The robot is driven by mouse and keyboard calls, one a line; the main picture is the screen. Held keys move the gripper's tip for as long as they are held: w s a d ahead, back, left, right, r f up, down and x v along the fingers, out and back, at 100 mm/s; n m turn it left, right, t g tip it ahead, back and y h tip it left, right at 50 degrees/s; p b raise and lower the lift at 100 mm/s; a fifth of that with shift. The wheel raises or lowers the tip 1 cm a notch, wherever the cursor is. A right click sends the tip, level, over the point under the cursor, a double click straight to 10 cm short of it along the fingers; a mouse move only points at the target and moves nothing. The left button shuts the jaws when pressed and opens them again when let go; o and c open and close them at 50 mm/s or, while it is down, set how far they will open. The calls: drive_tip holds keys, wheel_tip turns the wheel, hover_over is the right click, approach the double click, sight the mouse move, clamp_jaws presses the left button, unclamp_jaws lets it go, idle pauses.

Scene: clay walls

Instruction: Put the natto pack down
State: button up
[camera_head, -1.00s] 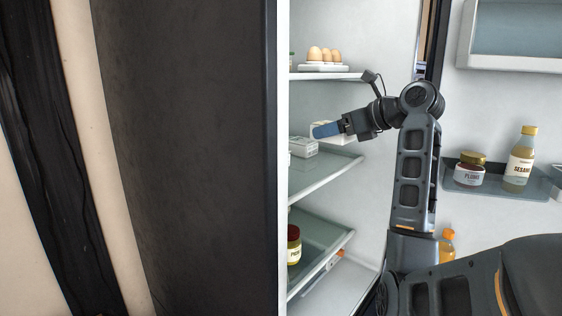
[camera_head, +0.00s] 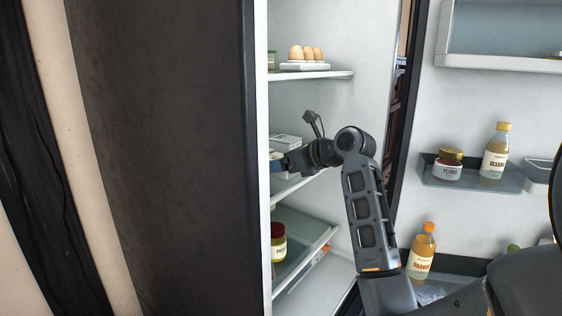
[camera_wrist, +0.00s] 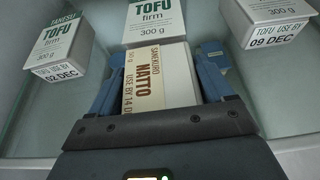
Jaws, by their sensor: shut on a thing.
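The natto pack (camera_wrist: 160,75), a cream-white box with brown lettering, is between the two blue fingers of my gripper (camera_wrist: 162,68) in the wrist view. My gripper is shut on it. In the head view my gripper (camera_head: 290,162) reaches into the fridge, at the middle shelf (camera_head: 300,186). The pack is mostly hidden there. The wrist view shows the glass shelf (camera_wrist: 30,105) under the pack; I cannot tell whether the pack touches it.
Tofu packs stand around the natto pack: one at left (camera_wrist: 62,48), one just beyond it (camera_wrist: 155,22), one at right (camera_wrist: 275,22). Eggs (camera_head: 305,53) sit on the shelf above. A jar (camera_head: 278,242) stands on the shelf below. The dark fridge door edge (camera_head: 250,150) is at left.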

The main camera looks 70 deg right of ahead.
drive_tip(key=shift+f, duration=0.1)
drive_tip(key=o, duration=0.9)
drive_tip(key=shift+o, duration=0.2)
drive_tip(key=b+v, duration=0.1)
drive_tip(key=v, duration=1.1)
